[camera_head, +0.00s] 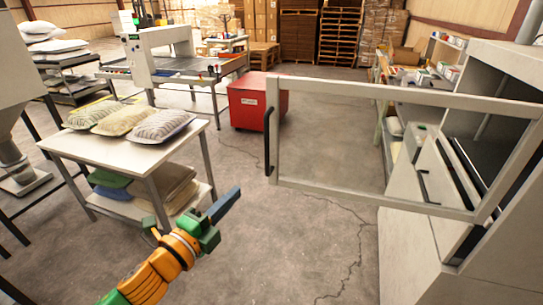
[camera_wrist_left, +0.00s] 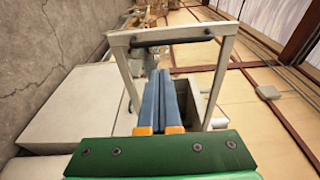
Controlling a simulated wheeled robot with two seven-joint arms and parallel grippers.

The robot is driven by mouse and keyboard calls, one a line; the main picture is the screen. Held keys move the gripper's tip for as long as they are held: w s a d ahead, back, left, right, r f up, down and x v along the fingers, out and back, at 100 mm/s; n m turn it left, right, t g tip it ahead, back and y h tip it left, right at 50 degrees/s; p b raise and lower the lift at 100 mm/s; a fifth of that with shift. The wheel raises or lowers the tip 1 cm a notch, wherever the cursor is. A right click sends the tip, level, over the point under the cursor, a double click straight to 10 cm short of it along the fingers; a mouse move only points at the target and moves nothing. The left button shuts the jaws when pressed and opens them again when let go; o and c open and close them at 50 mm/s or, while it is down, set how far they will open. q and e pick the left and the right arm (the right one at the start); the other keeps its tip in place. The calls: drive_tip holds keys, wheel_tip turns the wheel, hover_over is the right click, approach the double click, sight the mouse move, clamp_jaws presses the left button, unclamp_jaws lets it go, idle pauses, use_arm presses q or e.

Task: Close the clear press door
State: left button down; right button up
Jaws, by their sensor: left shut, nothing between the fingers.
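The clear press door (camera_head: 400,92) is a pale frame around a see-through pane. It stands swung wide open from the white press (camera_head: 465,255) at the right, reaching out over the floor. Its dark handle (camera_head: 268,140) is on the free left edge. In the left wrist view the door frame (camera_wrist_left: 222,75) shows beyond my fingers, with the handle (camera_wrist_left: 172,38) across the top. My left gripper (camera_head: 234,195) is shut and empty, left of and below the handle, apart from the door. Its blue fingers (camera_wrist_left: 165,85) point toward the door in the wrist view. My right gripper is out of view.
A table (camera_head: 185,140) with several pillows stands at left, near my left arm. A red bin (camera_head: 258,98) stands behind the door's free edge. A shelf (camera_head: 385,70) with boxes is beyond the door at right. The concrete floor below the door is clear.

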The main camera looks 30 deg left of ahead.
use_arm(q)
drive_tip(key=w+f+b, duration=0.1)
drive_tip(key=b, duration=0.1)
drive_tip(key=p, duration=0.3)
approach(266, 160)
drive_tip(key=w, duration=0.5)
drive_tip(key=shift+w+a+r, duration=0.15)
drive_tip(key=shift+w, duration=0.05)
drive_tip(key=shift+w+a, duration=0.15)
drive_tip(key=shift+w, duration=0.6)
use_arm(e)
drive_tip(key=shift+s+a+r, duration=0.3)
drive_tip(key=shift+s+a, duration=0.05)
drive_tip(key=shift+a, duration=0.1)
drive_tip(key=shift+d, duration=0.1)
